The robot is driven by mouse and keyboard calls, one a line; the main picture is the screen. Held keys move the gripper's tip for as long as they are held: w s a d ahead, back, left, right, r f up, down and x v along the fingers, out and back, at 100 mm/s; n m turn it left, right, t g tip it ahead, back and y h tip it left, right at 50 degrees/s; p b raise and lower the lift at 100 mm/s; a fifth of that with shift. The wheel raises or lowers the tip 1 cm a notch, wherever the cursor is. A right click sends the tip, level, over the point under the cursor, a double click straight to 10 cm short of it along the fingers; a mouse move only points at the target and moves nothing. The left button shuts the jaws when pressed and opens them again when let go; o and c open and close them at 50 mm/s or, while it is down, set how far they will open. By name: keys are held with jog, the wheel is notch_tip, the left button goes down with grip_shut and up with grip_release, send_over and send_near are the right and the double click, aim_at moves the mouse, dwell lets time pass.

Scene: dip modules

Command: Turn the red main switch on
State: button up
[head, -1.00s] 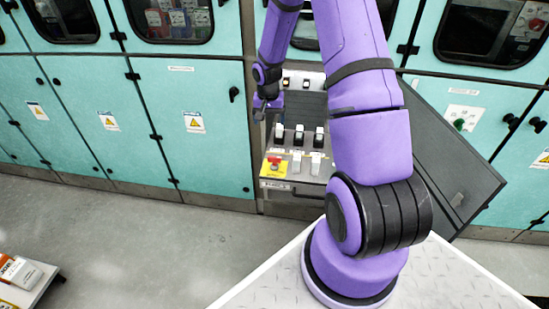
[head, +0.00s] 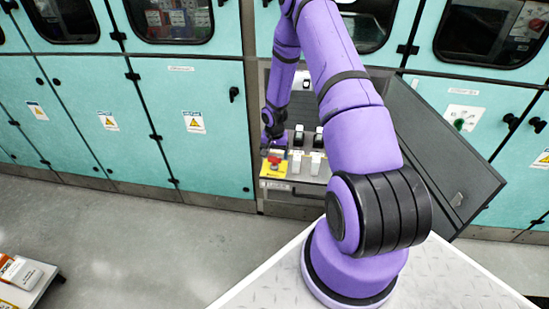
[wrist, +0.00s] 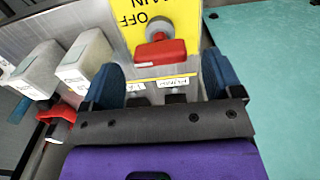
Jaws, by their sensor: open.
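The red main switch (head: 274,160) sits on a yellow plate (head: 267,170) at the front left of the open cabinet's panel. In the wrist view the red switch handle (wrist: 160,53) lies crosswise below a grey round hub, and the plate shows "MAIN" and "OFF" upside down. My gripper (wrist: 172,80) is open, with a blue finger on each side of the yellow plate's lower part. The handle is just beyond the fingertips, roughly centred between them. I cannot tell whether the fingers touch anything. In the head view my gripper (head: 272,147) is small and partly hidden at the switch.
Pale blocks (wrist: 85,60) stand left of the plate in the wrist view, with a red part (wrist: 58,118) below them. Black switches (head: 318,138) stand behind in the head view. The open cabinet door (head: 440,150) is to the right. Floor (head: 150,240) is clear in front.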

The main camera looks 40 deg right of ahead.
aim_at(274, 162)
jog(key=shift+f, duration=1.3)
jog(key=c, duration=0.9)
